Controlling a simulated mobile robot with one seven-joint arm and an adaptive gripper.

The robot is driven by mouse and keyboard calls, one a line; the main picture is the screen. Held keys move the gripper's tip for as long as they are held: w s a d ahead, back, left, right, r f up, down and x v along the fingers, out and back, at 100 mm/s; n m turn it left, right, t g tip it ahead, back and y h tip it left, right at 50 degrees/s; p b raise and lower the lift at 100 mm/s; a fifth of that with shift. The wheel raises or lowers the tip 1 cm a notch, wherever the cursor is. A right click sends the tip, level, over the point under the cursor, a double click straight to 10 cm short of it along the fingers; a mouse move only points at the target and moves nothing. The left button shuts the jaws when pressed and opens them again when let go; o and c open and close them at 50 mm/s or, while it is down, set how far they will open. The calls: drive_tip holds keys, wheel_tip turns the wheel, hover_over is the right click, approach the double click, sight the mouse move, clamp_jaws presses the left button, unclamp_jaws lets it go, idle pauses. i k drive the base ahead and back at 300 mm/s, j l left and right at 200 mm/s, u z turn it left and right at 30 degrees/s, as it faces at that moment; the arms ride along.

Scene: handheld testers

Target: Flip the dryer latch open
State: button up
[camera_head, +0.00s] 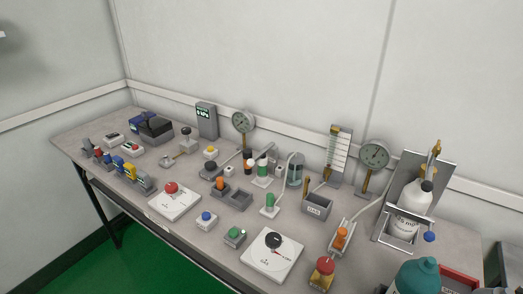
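No part that I can clearly make out as the dryer latch shows. A clear grey cylinder (295,170) stands near the back middle of the bench, and whether it is the dryer cannot be told. Beside it stands a white and green bottle-like piece (263,173) with a pale curved tube. A similar green-banded piece (270,204) with a white tube stands nearer. Any latch on these is too small to see. My gripper is not in view.
The grey bench (150,228) is crowded. A red knob (171,187) and a black dial (273,240) sit on white plates in front. Two round gauges stand at the back, one at right (373,155). A white bottle (412,205) stands in a metal holder, a teal-topped object (418,275) nearer.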

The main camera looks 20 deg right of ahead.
sight(251, 162)
drive_tip(key=z, duration=0.4)
drive_tip(key=i+j+z, duration=0.1)
drive_tip(key=j+z, duration=0.25)
drive_tip(key=j, duration=0.25)
drive_tip(key=j+z, duration=0.3)
drive_tip(key=j, duration=0.25)
drive_tip(key=j+z, duration=0.15)
drive_tip(key=j, duration=1.5)
drive_tip(key=k, duration=0.05)
